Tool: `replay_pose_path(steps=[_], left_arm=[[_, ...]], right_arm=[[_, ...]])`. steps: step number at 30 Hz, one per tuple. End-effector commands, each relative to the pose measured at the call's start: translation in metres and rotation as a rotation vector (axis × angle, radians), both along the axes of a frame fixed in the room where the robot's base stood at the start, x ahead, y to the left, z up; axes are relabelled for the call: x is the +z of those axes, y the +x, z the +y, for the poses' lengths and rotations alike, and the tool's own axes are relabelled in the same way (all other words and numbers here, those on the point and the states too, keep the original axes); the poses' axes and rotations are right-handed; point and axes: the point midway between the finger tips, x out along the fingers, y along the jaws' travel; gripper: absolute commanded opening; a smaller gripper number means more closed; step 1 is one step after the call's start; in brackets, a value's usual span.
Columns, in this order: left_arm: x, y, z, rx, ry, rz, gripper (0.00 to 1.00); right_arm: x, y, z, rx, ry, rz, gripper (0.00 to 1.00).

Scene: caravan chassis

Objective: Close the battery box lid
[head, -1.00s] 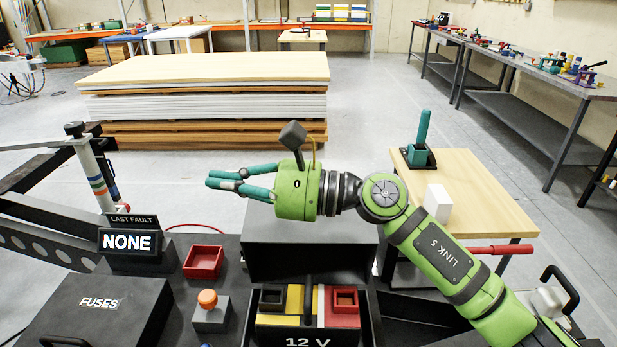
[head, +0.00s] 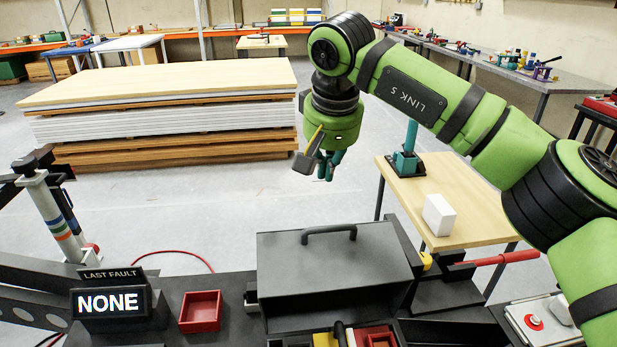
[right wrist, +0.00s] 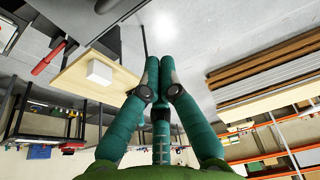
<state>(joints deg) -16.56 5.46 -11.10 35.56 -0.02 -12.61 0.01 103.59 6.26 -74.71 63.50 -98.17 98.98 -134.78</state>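The battery box lid (head: 335,272) is a dark grey panel with an arched handle (head: 328,233) near its far edge. It stands raised, and the box is open in front of it. Red and yellow parts (head: 378,335) inside the battery box show at the bottom edge of the head view. The rest of the box is cut off. My right gripper (head: 330,166) hangs in the air above and beyond the lid, fingers downward, apart from it. In the right wrist view its teal fingertips (right wrist: 160,62) are together with nothing between them. My left gripper is out of view.
A red tray (head: 201,311) and the fault display (head: 112,302) stand left of the lid. A wooden table (head: 455,200) with a white block (head: 439,215) and teal tool (head: 406,155) is at right. A red-handled lever (head: 500,258) reaches out right of the lid.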

Motion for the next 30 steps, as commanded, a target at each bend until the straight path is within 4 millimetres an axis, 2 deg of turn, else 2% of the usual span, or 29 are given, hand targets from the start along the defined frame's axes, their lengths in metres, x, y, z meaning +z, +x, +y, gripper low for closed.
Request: replay_pose_path(steps=[3, 6, 9, 12, 18, 24, 30], left_arm=[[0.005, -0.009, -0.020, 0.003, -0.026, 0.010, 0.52], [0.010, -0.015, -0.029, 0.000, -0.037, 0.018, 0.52], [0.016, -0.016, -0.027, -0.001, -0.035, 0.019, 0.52], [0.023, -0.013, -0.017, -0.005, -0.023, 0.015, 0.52], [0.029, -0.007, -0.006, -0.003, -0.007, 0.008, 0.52], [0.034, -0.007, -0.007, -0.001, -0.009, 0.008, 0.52], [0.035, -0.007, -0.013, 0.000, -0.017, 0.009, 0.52]], right_arm=[[-0.021, 0.005, 0.002, 0.002, -0.001, 0.006, 0.00], [-0.042, 0.012, 0.004, 0.002, 0.001, 0.007, 0.00], [-0.063, 0.018, 0.005, 0.003, 0.001, 0.006, 0.00], [-0.084, 0.024, 0.007, 0.003, 0.001, 0.007, 0.00], [-0.081, 0.004, 0.002, 0.005, 0.003, 0.001, 0.00], [-0.081, -0.011, 0.000, 0.003, 0.003, 0.002, 0.00], [-0.082, -0.015, -0.001, 0.002, 0.003, 0.001, 0.00]])
